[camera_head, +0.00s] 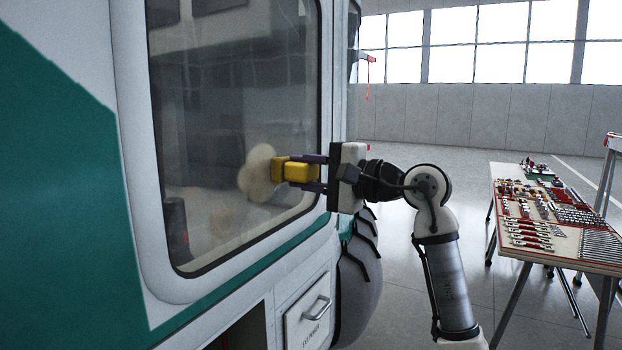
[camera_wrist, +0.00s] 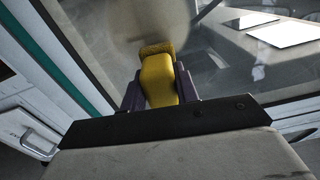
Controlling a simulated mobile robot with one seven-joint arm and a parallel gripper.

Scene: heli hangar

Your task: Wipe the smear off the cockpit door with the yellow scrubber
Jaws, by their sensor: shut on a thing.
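The yellow scrubber (camera_head: 293,170) is held in my gripper (camera_head: 312,173), which is shut on it. In the wrist view the scrubber (camera_wrist: 158,75) sits between the two dark fingers of my gripper (camera_wrist: 158,92), its far end toward the glass. The smear (camera_head: 260,173) is a beige, lobed patch low on the window of the cockpit door (camera_head: 160,284). In the head view the scrubber's left end overlaps the smear's right part. The smear also shows beyond the scrubber in the wrist view (camera_wrist: 150,20). Whether the scrubber touches the glass I cannot tell.
A table (camera_head: 577,262) with many tools stands at the right, apart from my arm. Open floor lies between the vehicle and the table.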

